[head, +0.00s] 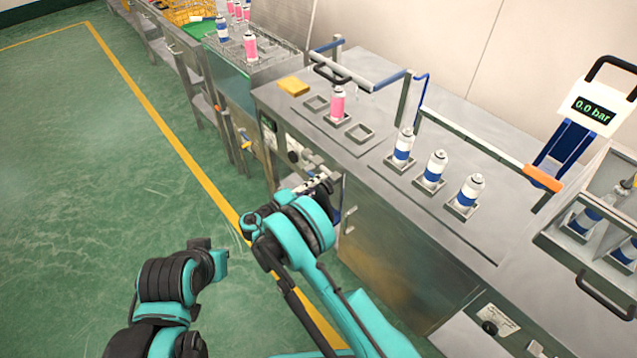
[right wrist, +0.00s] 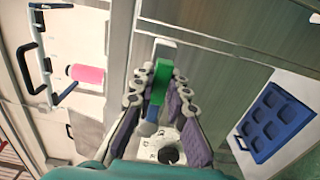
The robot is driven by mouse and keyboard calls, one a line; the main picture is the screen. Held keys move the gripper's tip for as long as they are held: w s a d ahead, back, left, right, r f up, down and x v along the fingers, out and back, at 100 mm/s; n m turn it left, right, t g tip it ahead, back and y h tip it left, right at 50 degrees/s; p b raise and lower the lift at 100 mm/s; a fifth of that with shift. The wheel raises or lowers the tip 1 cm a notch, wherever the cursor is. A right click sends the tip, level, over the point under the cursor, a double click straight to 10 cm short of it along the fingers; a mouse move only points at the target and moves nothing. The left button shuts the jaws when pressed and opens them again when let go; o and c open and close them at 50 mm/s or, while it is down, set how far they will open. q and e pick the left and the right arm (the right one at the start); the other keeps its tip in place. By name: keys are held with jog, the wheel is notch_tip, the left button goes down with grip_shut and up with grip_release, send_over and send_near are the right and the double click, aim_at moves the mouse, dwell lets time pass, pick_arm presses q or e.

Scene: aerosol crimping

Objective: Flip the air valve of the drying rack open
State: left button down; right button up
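My right gripper (head: 322,184) is in front of the bench, right of and apart from that handle. In the right wrist view, a green piece (right wrist: 161,82) with grey and blue parts lies between its fingers; I cannot tell whether they grip it. My left gripper (head: 203,244) is low over the floor; its fingers are not clear.
The steel bench (head: 440,215) runs along the right, with a pink can (head: 338,104) and several blue-and-white cans (head: 403,147). A gauge (head: 590,108) reads 0.0 bar. A blue tray (right wrist: 272,120) shows in the right wrist view. The green floor (head: 70,150) at left is clear.

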jog(key=o, duration=0.4)
jog(key=v, duration=0.7)
jog(key=shift+s+a, duration=0.15)
jog(key=shift+a, duration=0.05)
jog(key=shift+a, duration=0.1)
